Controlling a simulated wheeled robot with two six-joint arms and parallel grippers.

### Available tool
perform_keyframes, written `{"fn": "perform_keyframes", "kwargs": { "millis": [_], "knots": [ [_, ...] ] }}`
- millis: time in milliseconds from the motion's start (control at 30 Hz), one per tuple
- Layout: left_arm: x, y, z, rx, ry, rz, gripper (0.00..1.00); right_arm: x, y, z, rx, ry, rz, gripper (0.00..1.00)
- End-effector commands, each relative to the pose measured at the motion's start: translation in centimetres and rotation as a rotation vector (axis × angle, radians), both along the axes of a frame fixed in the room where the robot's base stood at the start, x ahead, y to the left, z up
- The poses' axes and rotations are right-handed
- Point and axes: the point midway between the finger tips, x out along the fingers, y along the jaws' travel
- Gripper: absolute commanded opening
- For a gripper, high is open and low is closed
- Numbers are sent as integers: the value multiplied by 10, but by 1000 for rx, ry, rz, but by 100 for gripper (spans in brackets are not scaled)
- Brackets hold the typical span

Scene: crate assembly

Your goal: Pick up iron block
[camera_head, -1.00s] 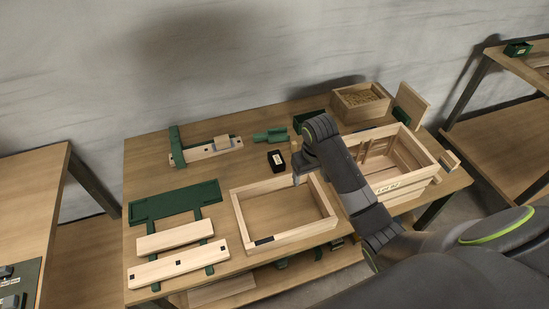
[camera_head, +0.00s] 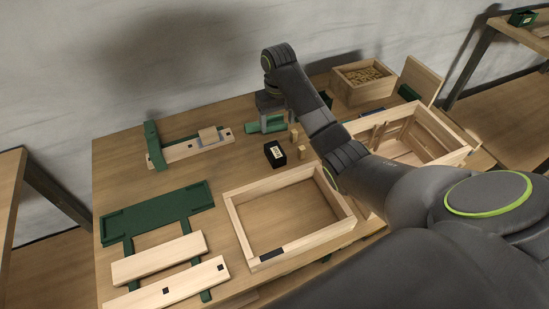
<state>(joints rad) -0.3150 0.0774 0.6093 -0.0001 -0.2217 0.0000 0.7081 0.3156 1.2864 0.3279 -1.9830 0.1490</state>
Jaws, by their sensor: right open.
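A small black block (camera_head: 275,154) with a white label stands on the table, behind the open wooden frame. It may be the iron block, but the label is too small to read. My right gripper (camera_head: 270,115) is open and points down at the back of the table, beyond the black block. It is over or beside a green fixture (camera_head: 252,128); whether they touch I cannot tell. My left gripper is not in view.
The open wooden frame (camera_head: 233,221) lies at front centre. A slatted crate (camera_head: 440,153) and a box of small wooden pieces (camera_head: 341,94) stand right. A green jig (camera_head: 160,209) with planks is at left. A wooden rail (camera_head: 180,150) lies at back left.

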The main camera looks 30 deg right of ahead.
Motion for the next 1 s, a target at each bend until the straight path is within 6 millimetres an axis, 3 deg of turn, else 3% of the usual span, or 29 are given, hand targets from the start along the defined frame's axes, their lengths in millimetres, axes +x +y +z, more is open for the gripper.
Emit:
{"fn": "perform_keyframes", "kwargs": {
  "millis": [167, 300, 433, 567, 833, 1000],
  "knots": [
    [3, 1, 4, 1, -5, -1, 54, -2, 1, -41, 2, 9, -1, 69],
    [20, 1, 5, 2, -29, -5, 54, -2, 1, -68, 0, 7, -1, 69],
    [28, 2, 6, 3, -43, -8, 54, -1, 1, -82, 1, 5, 0, 69],
    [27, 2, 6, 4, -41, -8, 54, -1, 2, -89, 1, 5, 0, 69],
    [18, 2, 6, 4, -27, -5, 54, -3, 9, -126, 0, 5, 0, 69],
    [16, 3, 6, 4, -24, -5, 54, -2, 9, -138, -1, 4, 0, 69]
  ]
}}
